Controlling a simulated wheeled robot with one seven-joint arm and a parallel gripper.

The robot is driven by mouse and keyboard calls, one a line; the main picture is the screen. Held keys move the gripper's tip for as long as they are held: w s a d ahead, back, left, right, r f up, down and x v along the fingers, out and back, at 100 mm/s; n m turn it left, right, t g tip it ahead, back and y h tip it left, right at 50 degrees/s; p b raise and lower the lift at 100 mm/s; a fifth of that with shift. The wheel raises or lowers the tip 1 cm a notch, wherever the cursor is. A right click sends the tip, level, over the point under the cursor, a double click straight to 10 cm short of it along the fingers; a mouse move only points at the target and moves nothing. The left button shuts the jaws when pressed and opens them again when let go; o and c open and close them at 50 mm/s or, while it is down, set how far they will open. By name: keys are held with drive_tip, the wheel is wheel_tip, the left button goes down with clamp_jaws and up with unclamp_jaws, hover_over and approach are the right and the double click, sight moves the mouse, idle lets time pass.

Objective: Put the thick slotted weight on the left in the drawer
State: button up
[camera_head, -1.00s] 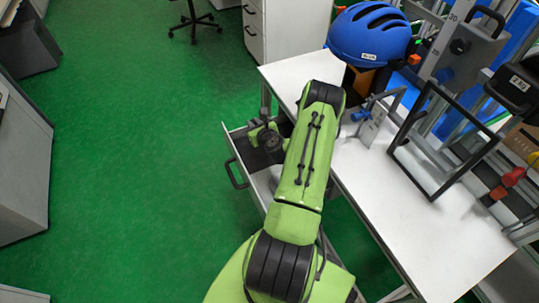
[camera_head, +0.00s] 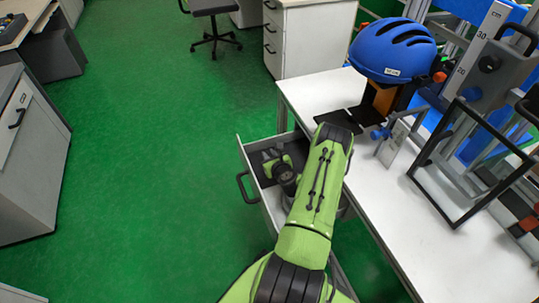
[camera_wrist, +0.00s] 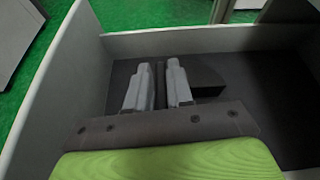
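The drawer (camera_head: 252,170) is pulled out from under the white bench, with pale walls and a dark floor. It fills most of the wrist view, where its far wall (camera_wrist: 205,41) shows. My gripper (camera_head: 272,160) is inside or just over the drawer. In the wrist view its two grey fingers (camera_wrist: 160,75) point towards the far wall with a narrow gap between them. A dark strip shows in this gap; I cannot tell whether it is a held weight or the drawer floor. I cannot make out the thick slotted weight for certain in either view.
The white bench top (camera_head: 420,215) carries a blue helmet (camera_head: 392,50) on a stand, a black frame (camera_head: 470,165) and a small bracket (camera_head: 392,140). The drop tower (camera_head: 490,60) stands at the right. The green floor left of the drawer is clear. Grey cabinets (camera_head: 30,160) stand further left.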

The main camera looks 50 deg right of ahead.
drive_tip(key=o, duration=0.3)
drive_tip(key=shift+r, duration=0.15)
